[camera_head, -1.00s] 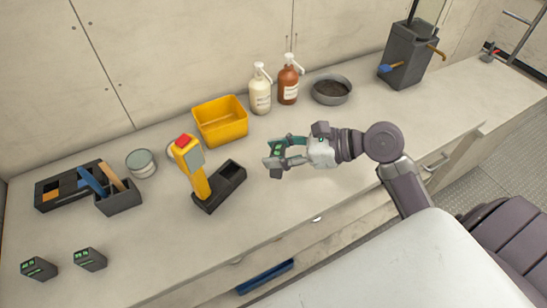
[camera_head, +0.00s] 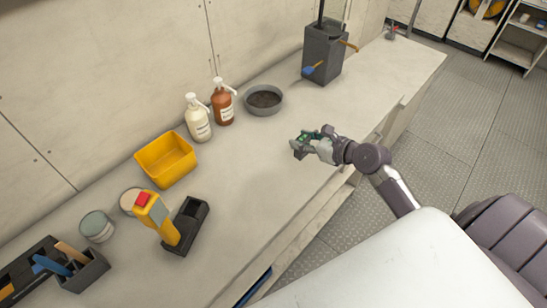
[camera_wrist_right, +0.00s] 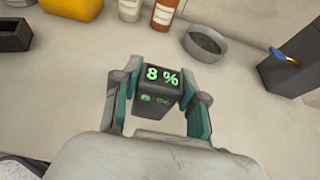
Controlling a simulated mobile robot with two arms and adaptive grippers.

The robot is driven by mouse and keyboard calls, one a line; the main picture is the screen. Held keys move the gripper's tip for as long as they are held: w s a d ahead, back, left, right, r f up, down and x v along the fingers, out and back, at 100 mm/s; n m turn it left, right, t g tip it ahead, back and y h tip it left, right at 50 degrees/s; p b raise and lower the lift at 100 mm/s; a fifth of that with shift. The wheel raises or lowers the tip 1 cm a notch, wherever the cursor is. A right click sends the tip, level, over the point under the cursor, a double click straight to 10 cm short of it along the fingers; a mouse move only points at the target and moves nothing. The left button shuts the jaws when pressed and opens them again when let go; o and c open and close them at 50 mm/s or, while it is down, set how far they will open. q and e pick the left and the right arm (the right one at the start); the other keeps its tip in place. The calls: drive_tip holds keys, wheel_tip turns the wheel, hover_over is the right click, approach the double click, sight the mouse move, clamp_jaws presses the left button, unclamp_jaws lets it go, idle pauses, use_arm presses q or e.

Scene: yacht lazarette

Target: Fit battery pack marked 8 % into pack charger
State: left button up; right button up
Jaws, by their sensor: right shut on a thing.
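My right gripper (camera_head: 304,146) is shut on the dark battery pack (camera_wrist_right: 157,92), held above the counter. Green figures on the pack read "8 %" in the right wrist view, with a finger on each side of it. A black dock (camera_head: 191,226) with an open bay stands on the counter, left of and nearer than the gripper, and looks like the pack charger. A yellow handheld device (camera_head: 159,218) with a red top stands at its left end. A dark open box, probably the dock, shows at the upper left of the wrist view (camera_wrist_right: 14,36). My left gripper is not in view.
A yellow bin (camera_head: 165,160), white bottle (camera_head: 198,122), brown bottle (camera_head: 222,105) and grey bowl (camera_head: 263,101) line the back. A tin (camera_head: 97,227) and dark organizer (camera_head: 90,272) are at left. A grey box (camera_head: 322,55) stands beyond. The counter between dock and gripper is clear.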

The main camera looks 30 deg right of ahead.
drive_tip(key=w+a+f, duration=0.1)
drive_tip(key=f, duration=0.1)
drive_tip(key=w+a+f, duration=0.1)
drive_tip(key=w+f, duration=0.1)
drive_tip(key=f, duration=0.1)
drive_tip(key=w+a+f, duration=0.2)
drive_tip(key=shift+w+a+f, duration=0.1)
drive_tip(key=shift+w+f, duration=0.1)
drive_tip(key=shift+f, duration=0.35)
use_arm(q)
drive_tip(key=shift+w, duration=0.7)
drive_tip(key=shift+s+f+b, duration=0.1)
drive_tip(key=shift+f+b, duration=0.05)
drive_tip(key=shift+b, duration=0.2)
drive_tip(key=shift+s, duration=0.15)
use_arm(e)
drive_tip(key=o, duration=1.2)
drive_tip(key=shift+f, duration=0.15)
